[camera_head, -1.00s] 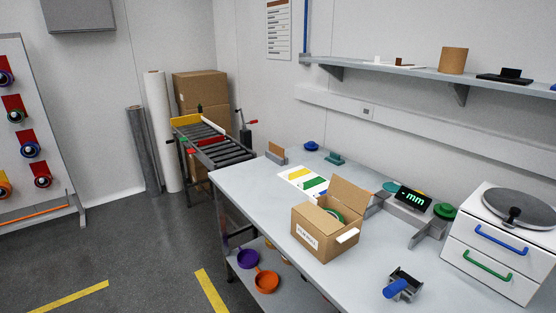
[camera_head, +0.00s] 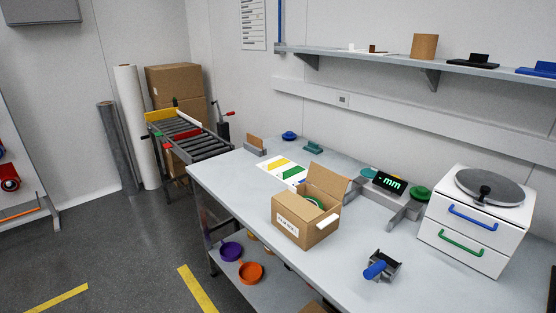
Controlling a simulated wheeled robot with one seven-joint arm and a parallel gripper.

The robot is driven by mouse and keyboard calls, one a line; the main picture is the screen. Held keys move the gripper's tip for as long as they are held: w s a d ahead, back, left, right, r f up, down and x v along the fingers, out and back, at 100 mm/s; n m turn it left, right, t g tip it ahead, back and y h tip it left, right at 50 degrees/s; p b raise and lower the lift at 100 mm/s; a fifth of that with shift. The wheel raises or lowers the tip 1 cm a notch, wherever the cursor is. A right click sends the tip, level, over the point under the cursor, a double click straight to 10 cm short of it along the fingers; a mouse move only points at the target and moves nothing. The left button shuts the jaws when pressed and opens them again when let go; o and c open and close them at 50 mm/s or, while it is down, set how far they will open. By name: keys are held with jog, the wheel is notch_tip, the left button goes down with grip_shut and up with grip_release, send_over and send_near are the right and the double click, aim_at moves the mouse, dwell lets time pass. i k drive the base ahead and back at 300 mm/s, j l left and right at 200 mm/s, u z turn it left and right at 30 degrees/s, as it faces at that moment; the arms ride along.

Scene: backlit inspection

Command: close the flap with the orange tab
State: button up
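An open cardboard box (camera_head: 318,232) stands on the grey workbench (camera_head: 365,295), right of the picture's middle. Its rear flap (camera_head: 328,181) stands up, and another flap (camera_head: 296,211) shows along the left front. A green round thing (camera_head: 314,203) shows partly inside. A white label (camera_head: 288,225) is on the front wall. I cannot make out an orange tab on any flap. My gripper is not in view.
A white drawer cabinet (camera_head: 465,250) with a round grey top stands at the right. A blue-handled tool (camera_head: 376,269) lies in front of the box. A display (camera_head: 389,183) stands behind it. A roller conveyor (camera_head: 190,135) is farther back.

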aim_at(335, 185)
jog(key=i+j+z, duration=0.85)
jog(key=j, duration=0.25)
